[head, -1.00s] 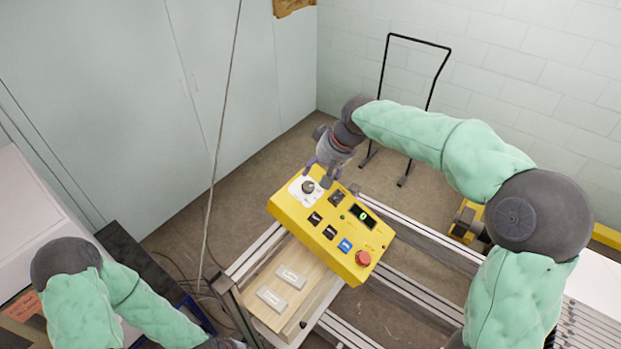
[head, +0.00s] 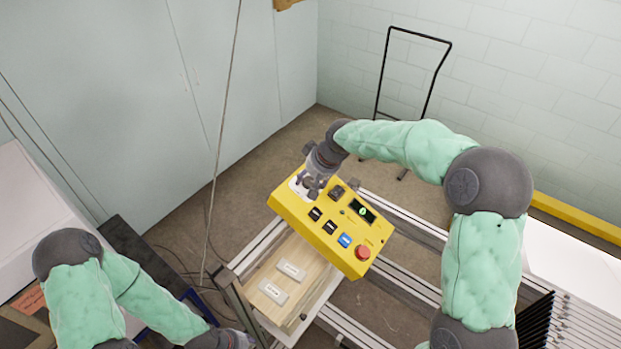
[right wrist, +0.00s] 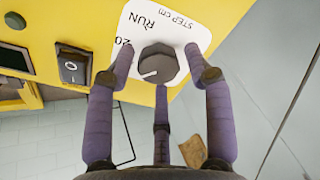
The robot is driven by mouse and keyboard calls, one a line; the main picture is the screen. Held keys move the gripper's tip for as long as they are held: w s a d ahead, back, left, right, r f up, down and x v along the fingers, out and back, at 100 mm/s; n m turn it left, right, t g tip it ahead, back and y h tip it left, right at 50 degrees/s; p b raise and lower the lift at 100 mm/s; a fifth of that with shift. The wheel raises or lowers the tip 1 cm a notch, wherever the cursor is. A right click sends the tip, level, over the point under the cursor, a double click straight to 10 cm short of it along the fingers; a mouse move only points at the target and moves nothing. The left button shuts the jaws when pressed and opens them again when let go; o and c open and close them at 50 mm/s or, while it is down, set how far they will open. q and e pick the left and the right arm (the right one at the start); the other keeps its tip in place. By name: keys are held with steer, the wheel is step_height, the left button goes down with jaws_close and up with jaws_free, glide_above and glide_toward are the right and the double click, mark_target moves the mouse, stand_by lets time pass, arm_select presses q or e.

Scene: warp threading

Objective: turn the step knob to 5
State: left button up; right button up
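The yellow control box (head: 325,240) carries the step knob, a dark round knob (right wrist: 158,65) on a white dial plate (right wrist: 180,20) at its upper left corner in the head view. I cannot see a 5. My right gripper (head: 312,186) is over the knob; its fingers (right wrist: 158,50) stand open around it with small gaps at the sides. My left gripper (head: 238,340) is at the bottom edge, its fingers not clear.
The box also has a small lit green display (head: 362,211), dark switches, a blue switch (head: 345,240) and a red button (head: 363,252). A black rocker switch (right wrist: 73,66) is close to my fingers. Metal rails (head: 410,265) run beside the box.

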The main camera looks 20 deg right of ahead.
steer(key=shift+s+r, duration=0.1)
steer(key=c, duration=0.7)
steer(key=shift+o, duration=0.2)
steer(key=shift+r, duration=0.1)
